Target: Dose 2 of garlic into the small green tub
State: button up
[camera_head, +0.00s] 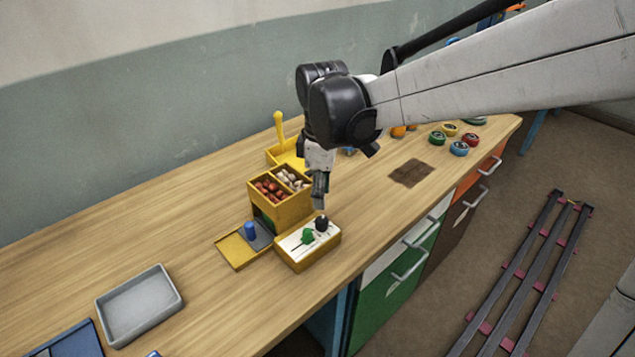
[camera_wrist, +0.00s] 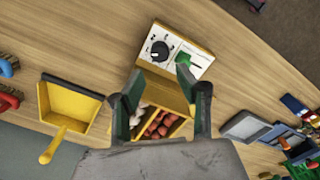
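A yellow dispenser box (camera_head: 281,211) stands mid-table, with red bulbs in one top compartment and whitish garlic (camera_head: 291,178) in the other; the garlic also shows in the wrist view (camera_wrist: 137,114). Its white control panel (camera_head: 297,245) carries a black knob (camera_wrist: 159,50) and a green lever (camera_wrist: 184,60). My gripper (camera_head: 319,198) points down just above the panel near the black knob. In the wrist view its fingers (camera_wrist: 158,88) are apart with nothing between them. A small green round tub (camera_head: 437,138) stands among coloured ones at the right; its inside is unclear.
A yellow-and-grey tray (camera_head: 236,251) with a blue piece (camera_head: 250,231) lies left of the panel. A grey tray (camera_head: 139,310) is at front left. A yellow scoop-like pan (camera_head: 287,155) is behind the dispenser. A brown mat (camera_head: 411,173) lies right; table between is clear.

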aim_at(323, 220)
jog(key=shift+r, duration=1.65)
jog(key=shift+n, duration=0.4)
jog(key=f, duration=1.2)
jog(key=shift+d+f+p, duration=0.15)
jog(key=shift+d+p, duration=0.1)
jog(key=shift+p, duration=0.05)
